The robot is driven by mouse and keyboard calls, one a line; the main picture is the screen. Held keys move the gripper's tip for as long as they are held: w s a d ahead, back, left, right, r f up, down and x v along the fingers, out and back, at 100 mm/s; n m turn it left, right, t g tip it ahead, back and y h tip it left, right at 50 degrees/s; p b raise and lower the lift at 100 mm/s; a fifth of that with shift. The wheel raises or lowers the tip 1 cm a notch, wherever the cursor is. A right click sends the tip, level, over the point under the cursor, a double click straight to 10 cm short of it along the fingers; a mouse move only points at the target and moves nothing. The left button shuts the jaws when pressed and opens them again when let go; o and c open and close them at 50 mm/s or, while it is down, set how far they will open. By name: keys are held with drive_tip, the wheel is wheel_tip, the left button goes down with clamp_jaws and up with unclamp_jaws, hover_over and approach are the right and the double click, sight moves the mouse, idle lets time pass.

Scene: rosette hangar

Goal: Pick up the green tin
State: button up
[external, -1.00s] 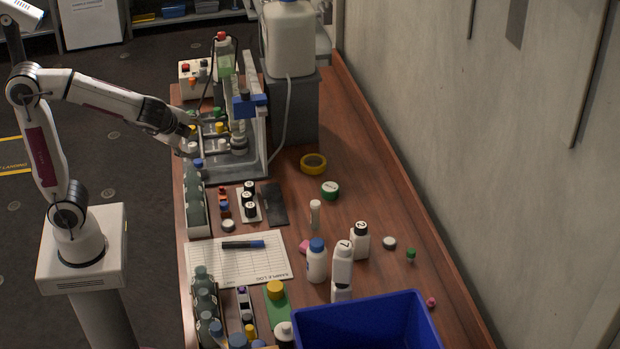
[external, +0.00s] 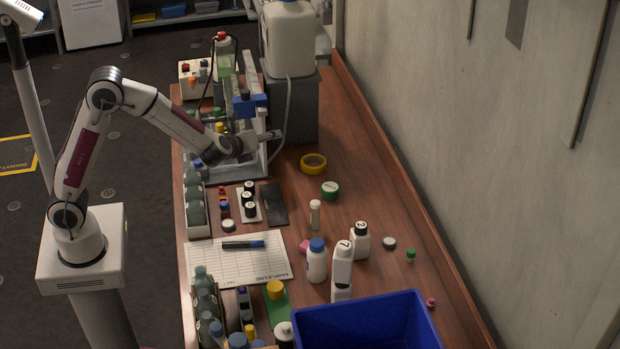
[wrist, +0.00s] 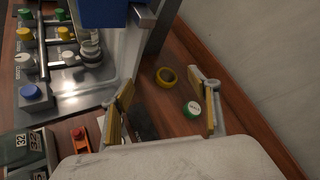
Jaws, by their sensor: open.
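The green tin (external: 330,188) is a short round tin with a white label on its lid, lying flat on the wooden table, toward the right of the middle. In the wrist view the tin (wrist: 191,109) shows between my fingers, close to the right finger and beyond it. My gripper (external: 276,135) is open and empty, up and to the left of the tin, beside the metal rig. In the wrist view my gripper (wrist: 163,100) has its two yellow-padded fingers wide apart.
A yellow tape roll (external: 313,163) lies just behind the tin. The metal rig (external: 262,150) and grey block (external: 293,115) stand close to my gripper. White bottles (external: 317,262) and a blue bin (external: 368,322) are nearer the front. Table around the tin is mostly clear.

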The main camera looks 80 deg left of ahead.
drive_tip(key=w+d+f+m+t+h, duration=0.1)
drive_tip(key=w+d+f+m+t, duration=0.15)
drive_tip(key=w+f+m, duration=0.45)
drive_tip(key=m+t+h, duration=0.1)
drive_tip(key=m+h, duration=0.2)
drive_tip(key=m, duration=0.1)
approach(328, 188)
drive_tip(key=shift+w+a+f, duration=0.2)
drive_tip(key=shift+w+f, duration=0.3)
drive_tip(key=shift+w, duration=0.35)
drive_tip(key=shift+a, duration=0.1)
drive_tip(key=shift+x, duration=1.25)
drive_tip(key=shift+y, duration=0.3)
drive_tip(key=shift+x, duration=2.65)
drive_tip(key=shift+s, duration=0.1)
drive_tip(key=c, duration=1.2)
